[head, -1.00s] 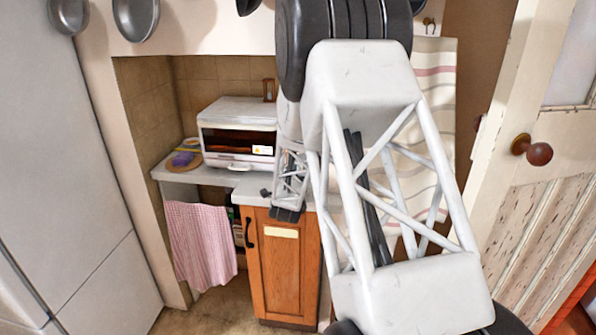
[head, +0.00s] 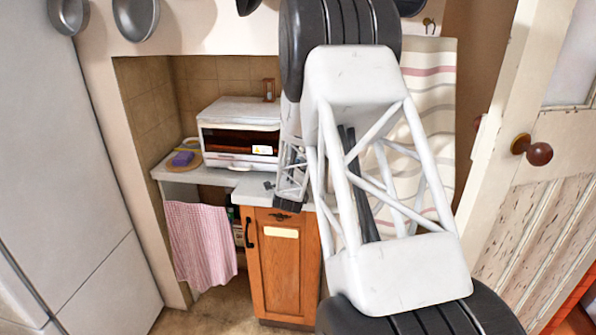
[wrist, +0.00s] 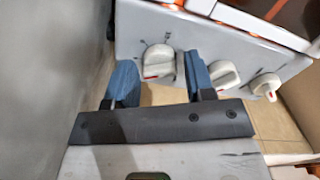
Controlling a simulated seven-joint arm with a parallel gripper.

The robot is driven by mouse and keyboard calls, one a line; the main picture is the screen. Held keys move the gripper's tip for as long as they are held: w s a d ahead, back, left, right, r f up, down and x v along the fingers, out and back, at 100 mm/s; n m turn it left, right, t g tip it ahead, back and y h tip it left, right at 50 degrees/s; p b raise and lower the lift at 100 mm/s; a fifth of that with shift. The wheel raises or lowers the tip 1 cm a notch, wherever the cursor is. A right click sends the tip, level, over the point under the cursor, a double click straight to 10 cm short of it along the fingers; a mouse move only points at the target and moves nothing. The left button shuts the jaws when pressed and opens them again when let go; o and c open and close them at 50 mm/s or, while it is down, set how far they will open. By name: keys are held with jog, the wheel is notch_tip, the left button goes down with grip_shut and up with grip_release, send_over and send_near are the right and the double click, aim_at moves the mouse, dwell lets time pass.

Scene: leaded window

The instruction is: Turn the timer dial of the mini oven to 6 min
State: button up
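The white mini oven (head: 238,112) stands on the counter in the head view; my arm hides its right side and control panel. The wrist view shows the panel with three pale knobs: a first knob (wrist: 158,61), a middle knob (wrist: 223,73) and a right knob (wrist: 265,85). Each has a red mark. The markings are too small to read, so I cannot tell which knob is the timer dial. My gripper (wrist: 159,68) is open, its two blue fingers on either side of the first knob. I cannot tell whether either finger touches it.
A sponge-like purple item (head: 182,159) lies on a round board left of the oven. An hourglass (head: 269,90) stands on the oven top. A pink checked cloth (head: 201,243) hangs below the counter (head: 215,178). A grey surface (wrist: 60,60) lies close left in the wrist view.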

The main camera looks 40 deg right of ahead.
jog(key=c, duration=0.7)
jog(key=shift+o, duration=0.2)
jog(key=shift+m, duration=0.8)
jog(key=o, duration=0.9)
jog(key=shift+s+a, duration=0.1)
jog(key=shift+a, duration=0.05)
jog(key=shift+v, duration=3.75)
jog(key=shift+r, duration=0.1)
